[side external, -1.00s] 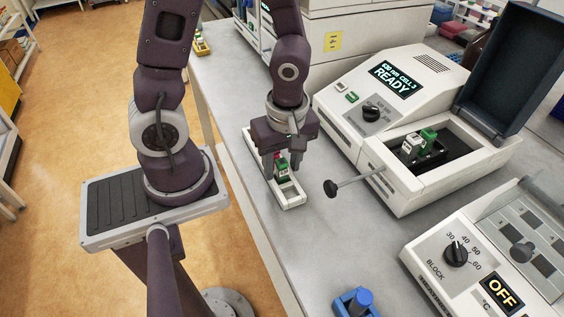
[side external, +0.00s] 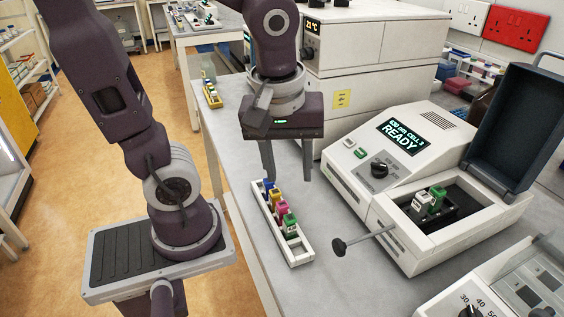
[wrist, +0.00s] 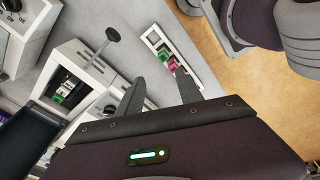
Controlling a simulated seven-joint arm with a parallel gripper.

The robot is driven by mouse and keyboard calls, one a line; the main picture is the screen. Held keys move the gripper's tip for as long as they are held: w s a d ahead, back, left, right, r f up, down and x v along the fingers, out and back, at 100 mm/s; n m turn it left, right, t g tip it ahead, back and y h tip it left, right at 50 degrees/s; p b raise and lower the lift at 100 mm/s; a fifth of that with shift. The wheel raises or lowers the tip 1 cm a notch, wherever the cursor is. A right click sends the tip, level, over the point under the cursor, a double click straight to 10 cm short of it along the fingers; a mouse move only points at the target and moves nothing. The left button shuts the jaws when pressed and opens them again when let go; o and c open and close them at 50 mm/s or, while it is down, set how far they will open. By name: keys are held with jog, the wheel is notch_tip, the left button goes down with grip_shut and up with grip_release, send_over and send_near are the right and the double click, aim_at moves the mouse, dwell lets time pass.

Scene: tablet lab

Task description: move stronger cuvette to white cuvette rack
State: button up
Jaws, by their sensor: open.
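The white cuvette rack (side external: 298,257) lies on the bench, holding a row of coloured cuvettes: blue (side external: 268,184), yellow (side external: 274,194), pink (side external: 281,207) and green (side external: 290,224). Its near end is empty. My gripper (side external: 287,177) is open and empty, above the far part of the rack. In the wrist view my fingers (wrist: 160,82) are apart, with the rack (wrist: 151,38) beyond them. A white-capped cuvette (side external: 420,206) and a green-capped cuvette (side external: 437,198) stand in the open chamber of the photometer (side external: 395,150). I cannot tell which cuvette is stronger.
The photometer reads READY; its dark lid (side external: 515,110) is raised. A black-knobbed rod (side external: 340,247) sticks out towards the rack. A heating block (side external: 500,290) stands at the front right. White cabinets (side external: 370,80) stand behind. Bench between rack and rod is clear.

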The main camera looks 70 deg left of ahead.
jog(key=s+r+m+t, duration=0.1)
jog(key=m, duration=0.3)
jog(key=s+r+m+t, duration=0.1)
jog(key=r+m, duration=0.1)
jog(key=m, duration=0.2)
jog(key=s+r+m+t+h, duration=0.1)
jog(key=m+t, duration=0.1)
jog(key=m, duration=0.2)
jog(key=shift+s+d+r+m, duration=0.25)
jog(key=shift+s+r+m, duration=0.05)
dwell(0.3)
